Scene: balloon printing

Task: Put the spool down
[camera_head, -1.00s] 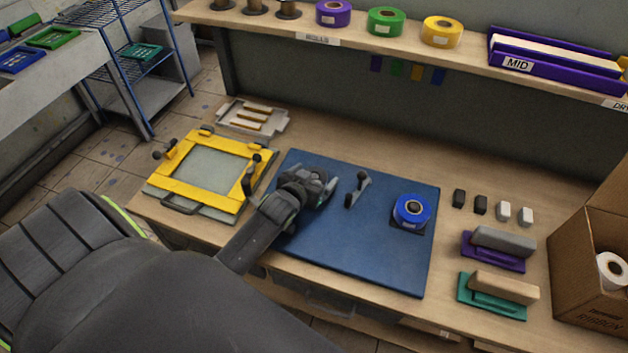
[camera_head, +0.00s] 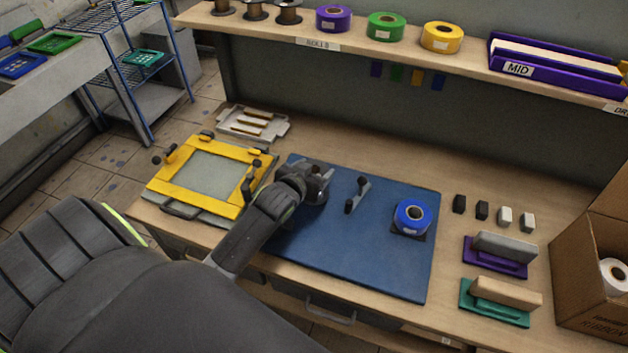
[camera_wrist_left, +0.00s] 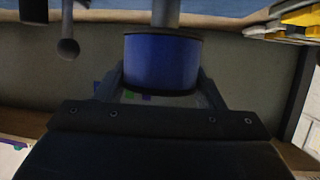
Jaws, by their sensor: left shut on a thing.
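My left gripper (camera_head: 322,172) is over the back left part of the blue mat (camera_head: 345,255). It is shut on a spool (camera_wrist_left: 162,62) wound with blue, with a dark rim, seen between the fingers in the left wrist view. A grey post (camera_wrist_left: 165,13) meets the rim end of the spool; I cannot tell whether the spool sits on it. In the head view the gripper hides the held spool. My right gripper is not in view.
A small lever (camera_head: 357,194) stands just right of the gripper. A blue roll (camera_head: 412,217) sits on the mat's right side. A yellow frame (camera_head: 180,190) lies left. Several bobbins (camera_head: 256,10) and coloured rolls (camera_head: 386,26) stand on the shelf. The mat's front is clear.

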